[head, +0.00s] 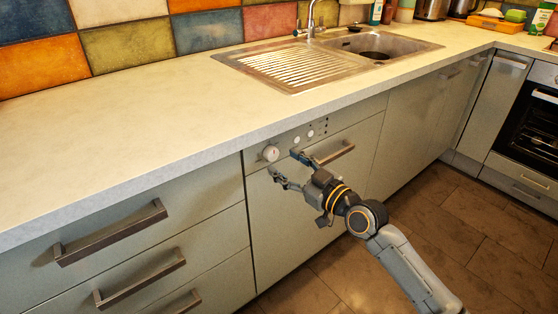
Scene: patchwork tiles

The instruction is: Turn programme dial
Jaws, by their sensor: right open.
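The programme dial (270,153) is a round pale knob at the left end of the control strip on the built-in appliance front (273,222), under the counter. A few small round buttons (311,133) sit to its right. My right gripper (284,166) is open and empty, its two fingers pointing left toward the dial. The fingertips are just right of and below the dial in the picture. I cannot tell whether either fingertip touches it. A bar handle (335,154) on the appliance front is partly behind my gripper. My left gripper is not in view.
The pale countertop (130,125) overhangs above the dial. Drawers with protruding bar handles (110,232) are to the left. A sink (375,45) is set in the counter, and an oven (535,120) stands at the right. The tiled floor (450,245) is clear.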

